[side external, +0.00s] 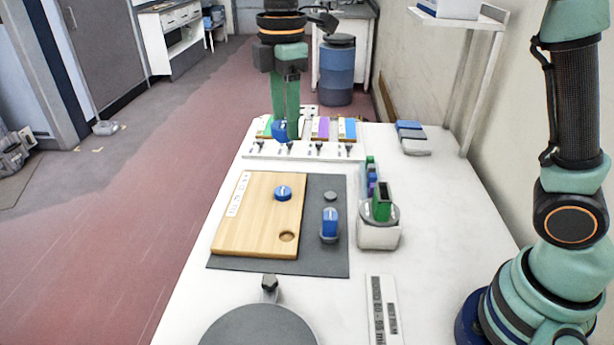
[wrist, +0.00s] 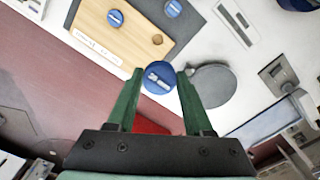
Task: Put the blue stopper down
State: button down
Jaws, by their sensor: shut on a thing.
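My gripper (side external: 285,122) is at the far end of the white table, its green fingers shut on a round blue stopper (side external: 279,131). In the wrist view the stopper (wrist: 158,77) sits between the two fingertips (wrist: 160,84), with a pale raised mark on its face. It looks held up off the table near the coloured panels; its exact height is hard to judge. A wooden board (side external: 260,220) with an empty round hole (side external: 287,237) lies nearer the camera. Another blue round piece (side external: 283,193) sits on that board.
The board lies on a dark grey mat (side external: 325,262), with a blue piece (side external: 329,222) beside it. A white holder (side external: 378,238) with green and blue pieces stands to the right. A row of small levers (side external: 318,149) fronts the coloured panels. A grey round plate (side external: 258,328) is in front.

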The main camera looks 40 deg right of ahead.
send_over(315, 258)
jog(key=s+d, duration=0.1)
jog(key=s, duration=0.2)
notch_tip(315, 258, down, 5)
notch_tip(315, 258, down, 20)
jog(key=shift+d+f, duration=0.1)
jog(key=shift+f, duration=0.05)
jog(key=shift+f, duration=0.1)
dwell(0.4)
jog(key=shift+c, duration=1.5)
grip_release()
